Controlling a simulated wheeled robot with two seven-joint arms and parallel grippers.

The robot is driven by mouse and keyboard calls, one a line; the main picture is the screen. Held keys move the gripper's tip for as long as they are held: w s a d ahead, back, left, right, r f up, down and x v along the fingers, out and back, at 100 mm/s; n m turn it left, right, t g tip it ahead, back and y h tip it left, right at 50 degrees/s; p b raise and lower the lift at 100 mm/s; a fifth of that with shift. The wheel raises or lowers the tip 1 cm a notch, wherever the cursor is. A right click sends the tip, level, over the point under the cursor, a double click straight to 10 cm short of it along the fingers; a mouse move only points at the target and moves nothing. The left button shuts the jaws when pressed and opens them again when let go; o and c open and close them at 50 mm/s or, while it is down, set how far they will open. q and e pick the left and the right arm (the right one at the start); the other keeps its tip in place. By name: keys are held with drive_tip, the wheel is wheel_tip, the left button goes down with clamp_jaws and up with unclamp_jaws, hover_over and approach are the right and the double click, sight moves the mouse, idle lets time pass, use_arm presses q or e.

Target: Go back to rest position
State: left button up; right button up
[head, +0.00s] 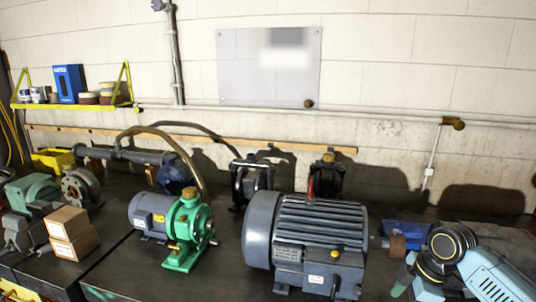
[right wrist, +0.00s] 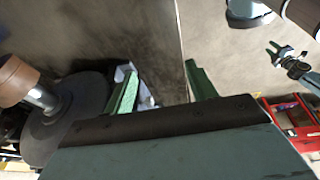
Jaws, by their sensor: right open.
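My right arm comes in at the lower right of the head view. My right gripper (head: 415,284) is low beside the large motor's shaft end, apart from the motor's body. In the right wrist view its green fingers (right wrist: 162,88) are spread, with nothing held between them.
Two cardboard boxes (head: 72,233) and a green machine (head: 33,191) are at the left. A blue bin (head: 403,229) is behind my right arm. A yellow shelf (head: 75,106) hangs on the wall. A red cart (right wrist: 292,118) shows in the right wrist view.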

drive_tip(key=s+a+f+m, duration=0.2)
drive_tip(key=s+a+f, duration=0.3)
drive_tip(key=s+a, duration=0.15)
drive_tip(key=s+a+f+m, duration=0.2)
drive_tip(key=s+a+f, duration=0.25)
drive_tip(key=s, duration=0.35)
drive_tip(key=s+d+r+m+t+h, duration=0.1)
drive_tip(key=s+d+m+t+h, duration=0.15)
drive_tip(key=s+m, duration=0.9)
drive_tip(key=s+f+n+g+b, duration=0.1)
drive_tip(key=s+f+b, duration=0.1)
drive_tip(key=f, duration=1.2)
drive_tip(key=s+f+n+g+b, duration=0.1)
drive_tip(key=s+f+n+b, duration=0.15)
drive_tip(key=f, duration=1.05)
use_arm(q)
wheel_tip(320, 180, down, 10)
drive_tip(key=s+b, duration=0.3)
drive_tip(key=b, duration=0.2)
drive_tip(key=shift+r+g, duration=0.2)
drive_tip(key=shift+g, duration=0.1)
use_arm(e)
drive_tip(key=s+d+f, duration=0.1)
drive_tip(key=s+f, duration=0.7)
drive_tip(key=f, duration=0.2)
drive_tip(key=s+d+f, duration=0.2)
drive_tip(key=s+f, duration=0.6)
drive_tip(key=f, duration=0.3)
drive_tip(key=shift+m+g, duration=0.3)
drive_tip(key=shift+g, duration=0.15)
